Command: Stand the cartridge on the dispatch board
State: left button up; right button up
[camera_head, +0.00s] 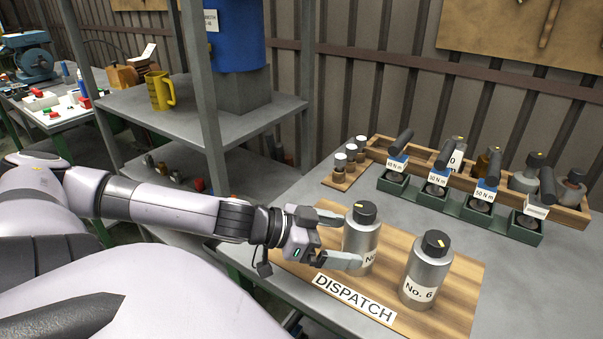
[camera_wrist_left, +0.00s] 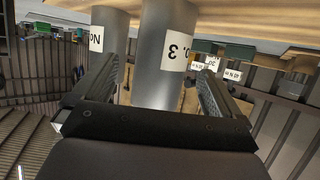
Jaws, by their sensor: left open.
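Two grey metal cartridges with black caps stand upright on the wooden dispatch board (camera_head: 457,283). The left one, cartridge No. 3 (camera_head: 364,228), has its label partly hidden by my gripper in the head view; the wrist view shows the number on it (camera_wrist_left: 165,70). Cartridge No. 6 (camera_head: 426,272) stands to its right, apart from it. My left gripper (camera_head: 348,240) is open, with its fingers on either side of cartridge No. 3. The wrist view shows a gap between the fingers and the cartridge. My right gripper is not in view.
A white DISPATCH label (camera_head: 354,299) lies at the board's front edge. Behind stand green holders (camera_head: 462,208) with torque tools, a wooden rack (camera_head: 577,217) with several bottles, and a small wooden stand (camera_head: 343,180). A grey shelf post (camera_head: 206,100) rises behind my left arm.

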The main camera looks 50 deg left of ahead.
aim_at(344, 240)
pick_arm(q)
jog(key=shift+r+p+v, duration=0.2)
jog(key=shift+p+v, duration=1.8)
jog(key=shift+p, duration=0.35)
jog(key=shift+p+v, duration=0.3)
jog(key=shift+v, duration=1.2)
jog(key=shift+a+f, duration=0.1)
jog(key=shift+f, duration=0.05)
jog(key=shift+s, duration=0.1)
